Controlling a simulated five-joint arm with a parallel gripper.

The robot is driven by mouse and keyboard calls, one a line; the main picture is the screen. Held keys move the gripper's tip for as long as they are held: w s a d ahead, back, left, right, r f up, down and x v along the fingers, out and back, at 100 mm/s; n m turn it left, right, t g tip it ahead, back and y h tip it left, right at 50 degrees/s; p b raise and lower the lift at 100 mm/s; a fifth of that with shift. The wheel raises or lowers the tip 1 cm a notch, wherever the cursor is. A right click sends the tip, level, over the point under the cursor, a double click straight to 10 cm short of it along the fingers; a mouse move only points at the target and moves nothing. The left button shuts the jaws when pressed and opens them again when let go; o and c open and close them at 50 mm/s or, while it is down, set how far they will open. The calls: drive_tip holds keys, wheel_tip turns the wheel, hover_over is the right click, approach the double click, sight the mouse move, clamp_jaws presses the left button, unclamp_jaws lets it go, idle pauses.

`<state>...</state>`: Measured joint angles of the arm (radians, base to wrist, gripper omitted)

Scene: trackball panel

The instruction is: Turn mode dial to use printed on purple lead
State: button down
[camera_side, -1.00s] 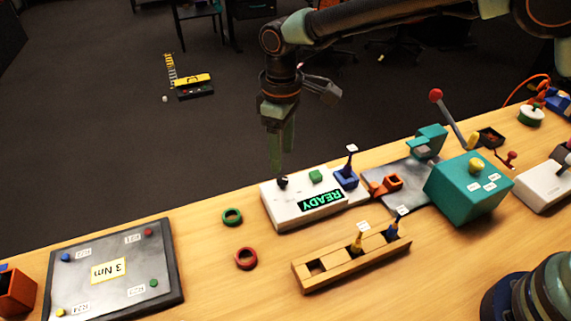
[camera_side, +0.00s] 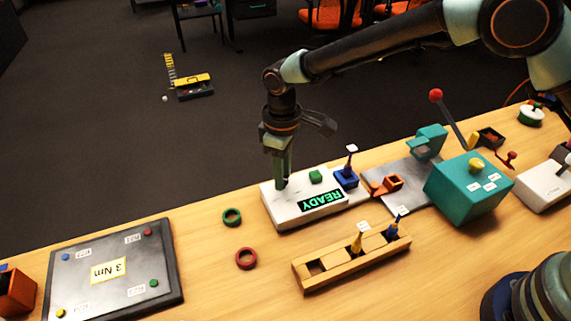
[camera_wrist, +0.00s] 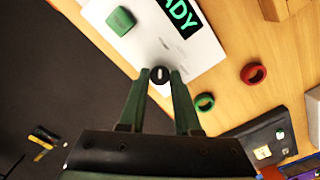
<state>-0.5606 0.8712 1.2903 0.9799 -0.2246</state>
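The white panel (camera_side: 315,210) has a green READY display (camera_side: 322,202), a green button (camera_side: 316,176) and a black mode dial at its left end. The dial is hidden behind my fingertips in the side view. In the wrist view the round black dial (camera_wrist: 160,75) with a pale mark lies between my fingertips. My gripper (camera_side: 282,184) points down at the dial, its fingers open on either side. Whether they touch it I cannot tell. Tagged yellow (camera_side: 357,242) and blue (camera_side: 392,232) leads stand in a wooden rack (camera_side: 340,268).
A blue block (camera_side: 346,178) with a tagged plug is at the panel's right end. Beyond it are an orange bracket (camera_side: 386,184) and a teal box (camera_side: 467,188). Green (camera_side: 232,217) and red (camera_side: 246,259) rings lie left of the rack. A dark plate (camera_side: 170,260) lies farther left.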

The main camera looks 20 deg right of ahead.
drive_tip(key=shift+m, duration=0.3)
drive_tip(key=m, duration=0.9)
idle(0.3)
idle(0.3)
drive_tip(key=shift+r, duration=0.1)
drive_tip(key=c, duration=0.6)
unclamp_jaws()
